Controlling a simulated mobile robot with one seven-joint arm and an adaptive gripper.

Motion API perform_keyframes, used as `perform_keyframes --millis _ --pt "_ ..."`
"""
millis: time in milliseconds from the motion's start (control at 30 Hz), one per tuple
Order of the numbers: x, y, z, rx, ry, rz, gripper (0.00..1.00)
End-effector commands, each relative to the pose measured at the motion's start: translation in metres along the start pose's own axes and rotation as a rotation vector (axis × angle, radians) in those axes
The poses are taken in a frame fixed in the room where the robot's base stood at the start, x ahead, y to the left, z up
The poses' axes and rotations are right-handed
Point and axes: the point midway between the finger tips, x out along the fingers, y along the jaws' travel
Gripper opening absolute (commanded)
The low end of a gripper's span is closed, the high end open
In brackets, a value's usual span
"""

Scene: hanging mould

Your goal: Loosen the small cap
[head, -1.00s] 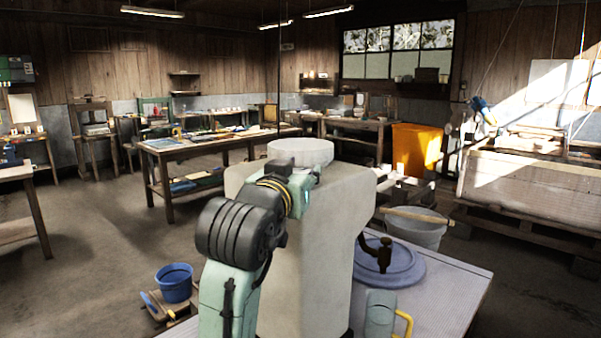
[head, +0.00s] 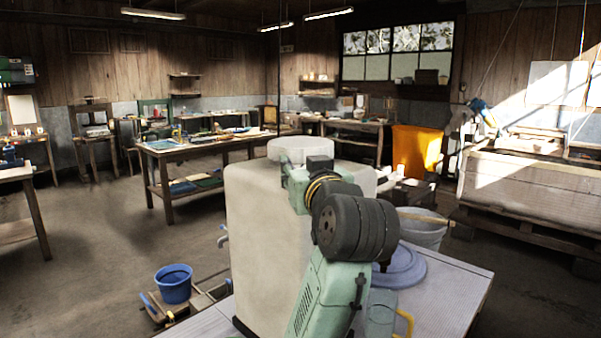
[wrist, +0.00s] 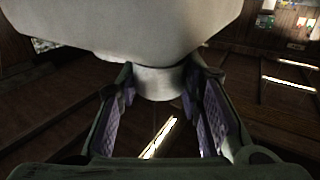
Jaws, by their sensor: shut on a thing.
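A small pale round cap (wrist: 158,82) sits under a broad pale rounded body (wrist: 120,25) in the wrist view. My gripper (wrist: 160,88) has a finger on each side of the cap and is shut on it. The cap's far side is hidden. In the head view a large off-white block (head: 265,240) with a round, disc-like top (head: 302,150) stands before me. My arm crosses its front right side. My fingers and the small cap do not show clearly there.
A pale table (head: 445,290) carries a grey-blue round lid (head: 405,268) and a clear jug with a yellow handle (head: 381,318), right of my arm. A blue bucket (head: 173,285) stands low at the left. A grey tub (head: 425,232) stands behind the table.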

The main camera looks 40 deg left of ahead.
Motion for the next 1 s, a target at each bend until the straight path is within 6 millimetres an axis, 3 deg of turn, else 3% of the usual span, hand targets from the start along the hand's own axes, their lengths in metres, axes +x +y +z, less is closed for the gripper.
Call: perform_keyframes --millis 500,1000 --pt "0.0007 0.0033 0.0005 0.003 -0.001 -0.448 0.06" --pt "0.0007 0.0014 -0.0008 0.002 0.002 -0.646 0.06"
